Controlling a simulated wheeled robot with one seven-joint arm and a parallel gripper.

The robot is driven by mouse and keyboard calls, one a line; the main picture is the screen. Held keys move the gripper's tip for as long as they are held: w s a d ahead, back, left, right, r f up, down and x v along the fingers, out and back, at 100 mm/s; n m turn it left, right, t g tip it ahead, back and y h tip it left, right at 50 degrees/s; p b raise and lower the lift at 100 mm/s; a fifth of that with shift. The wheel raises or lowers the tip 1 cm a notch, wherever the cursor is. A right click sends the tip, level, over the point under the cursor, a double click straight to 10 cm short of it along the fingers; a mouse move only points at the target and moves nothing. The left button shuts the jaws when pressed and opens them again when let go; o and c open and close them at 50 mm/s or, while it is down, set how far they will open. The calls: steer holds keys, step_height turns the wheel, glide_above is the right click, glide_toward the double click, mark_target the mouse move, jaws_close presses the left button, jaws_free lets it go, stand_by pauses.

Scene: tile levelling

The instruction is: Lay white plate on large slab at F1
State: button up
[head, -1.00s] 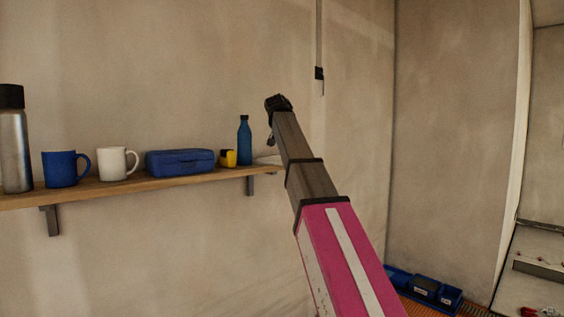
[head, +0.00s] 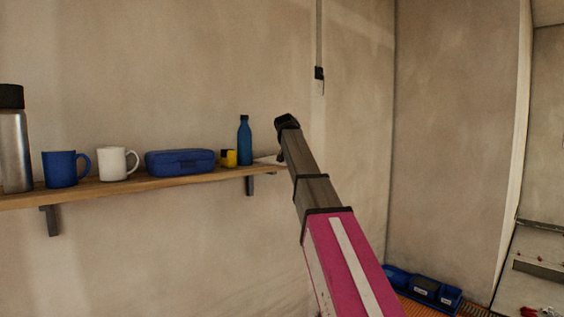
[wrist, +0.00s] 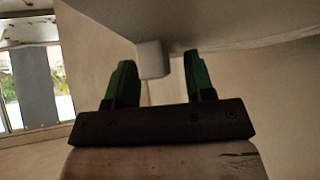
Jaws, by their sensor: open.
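My gripper (wrist: 158,85) is open in the wrist view, its two green fingers apart. A small white block (wrist: 151,60) shows between or just behind the fingers, under a broad pale surface (wrist: 245,25) across the top. I cannot tell whether this surface is the white plate, nor whether the fingers touch the block. In the head view my arm reaches up toward the wall, and its fingers cannot be made out. A pale flat surface (head: 535,285) with a grey strip and red bits lies at the lower right; I cannot tell whether it is the large slab.
A wall shelf (head: 130,184) holds a steel flask (head: 14,145), a blue mug (head: 60,169), a white mug (head: 112,163), a blue case (head: 180,162), a yellow item (head: 229,158), a blue bottle (head: 244,142) and a pale flat item (head: 268,160). Blue bins (head: 425,286) stand low at right.

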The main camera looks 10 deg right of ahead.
jaws_close()
